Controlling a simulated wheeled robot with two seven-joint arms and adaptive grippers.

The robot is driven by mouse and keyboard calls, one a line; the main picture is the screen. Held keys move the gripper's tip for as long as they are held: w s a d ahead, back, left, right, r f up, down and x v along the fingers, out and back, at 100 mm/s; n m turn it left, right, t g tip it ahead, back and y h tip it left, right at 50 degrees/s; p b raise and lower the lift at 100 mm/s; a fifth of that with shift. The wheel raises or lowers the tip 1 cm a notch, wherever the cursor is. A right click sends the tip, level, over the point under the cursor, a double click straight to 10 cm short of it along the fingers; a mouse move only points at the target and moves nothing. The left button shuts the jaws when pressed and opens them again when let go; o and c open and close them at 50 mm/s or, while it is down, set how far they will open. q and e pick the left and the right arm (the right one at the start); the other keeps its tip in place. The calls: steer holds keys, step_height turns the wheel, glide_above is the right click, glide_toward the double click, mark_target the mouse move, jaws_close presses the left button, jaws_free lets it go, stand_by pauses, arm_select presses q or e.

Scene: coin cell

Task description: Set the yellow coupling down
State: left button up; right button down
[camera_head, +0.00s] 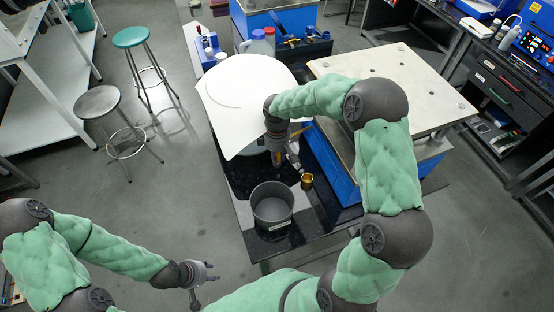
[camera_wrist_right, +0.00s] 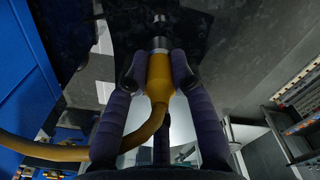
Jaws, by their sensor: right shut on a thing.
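The yellow coupling (camera_wrist_right: 159,77) has a metal tip and a yellow hose bending away to the left in the right wrist view. My right gripper (camera_wrist_right: 160,72) is shut on it, one purple-grey finger on each side. In the head view my right gripper (camera_head: 283,158) hangs above the black tabletop, and a bit of yellow hose (camera_head: 301,129) shows beside it. The coupling itself is mostly hidden there by the gripper. My left gripper (camera_head: 208,273) is at the lower left over the floor, its fingertips apart and empty.
A grey bucket (camera_head: 272,207) and a small brass cup-like piece (camera_head: 307,181) stand on the black table (camera_head: 243,181) near my right gripper. A white sheet (camera_head: 228,103) lies behind it, and a pale slab on a blue base (camera_head: 420,75) stands to the right.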

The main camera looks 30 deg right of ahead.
steer(key=shift+f, duration=0.95)
steer(key=shift+f, duration=0.2)
steer(key=c, duration=1.1)
jaws_free()
steer(key=shift+o, duration=0.2)
steer(key=shift+r, duration=0.5)
step_height(320, 180, up, 11)
steer(key=shift+r+p, duration=0.2)
steer(key=shift+p, duration=0.5)
